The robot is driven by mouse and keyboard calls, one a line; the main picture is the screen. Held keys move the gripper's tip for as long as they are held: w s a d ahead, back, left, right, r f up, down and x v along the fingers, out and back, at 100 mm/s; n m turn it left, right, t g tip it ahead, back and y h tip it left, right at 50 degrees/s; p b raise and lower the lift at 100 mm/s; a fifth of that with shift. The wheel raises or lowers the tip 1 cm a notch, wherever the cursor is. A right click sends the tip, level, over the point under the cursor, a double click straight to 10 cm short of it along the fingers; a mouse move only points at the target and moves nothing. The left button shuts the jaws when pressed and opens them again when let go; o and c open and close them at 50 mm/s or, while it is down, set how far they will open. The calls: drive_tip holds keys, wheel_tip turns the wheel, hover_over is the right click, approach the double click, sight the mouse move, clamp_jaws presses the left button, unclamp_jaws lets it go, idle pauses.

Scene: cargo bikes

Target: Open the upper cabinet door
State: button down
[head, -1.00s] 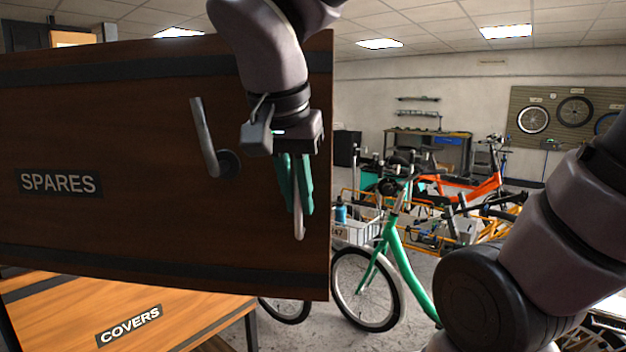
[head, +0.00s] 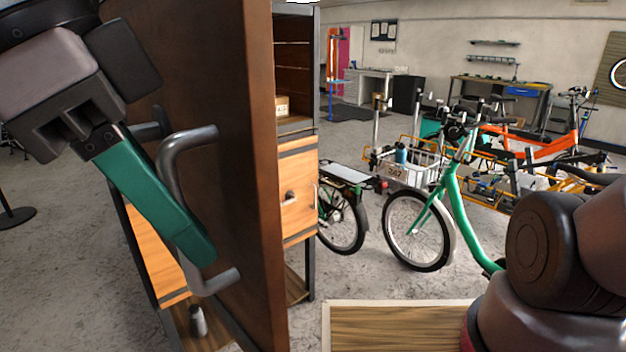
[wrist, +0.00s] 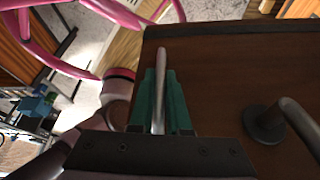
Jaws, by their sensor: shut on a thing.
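The upper cabinet door (head: 225,70) is dark brown wood and stands swung out, seen nearly edge-on in the head view. Its face fills the right of the wrist view (wrist: 225,65). A grey bar handle (head: 172,175) is fixed to this face. My gripper (head: 200,245), with green fingers, is shut on the bar handle. In the wrist view the handle bar (wrist: 162,75) runs between the two fingers. A grey lever (head: 150,131) with a round base is beside the handle, partly hidden by my gripper. The cabinet's shelves (head: 293,65) show to the right of the door.
A small box (head: 282,106) sits on a cabinet shelf above an orange wood front (head: 297,190). A green cargo bike (head: 448,205) stands to the right, with an orange bike (head: 540,145) behind. A wooden top (head: 400,325) is at the front. Pink tubes (wrist: 60,60) cross the wrist view.

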drive_tip(key=shift+s+a, duration=0.6)
drive_tip(key=shift+a, duration=0.1)
drive_tip(key=c, duration=0.9)
unclamp_jaws()
drive_tip(key=shift+r, duration=0.1)
drive_tip(key=v, duration=1)
drive_tip(key=shift+a+r, duration=0.1)
drive_tip(key=shift+r, duration=0.25)
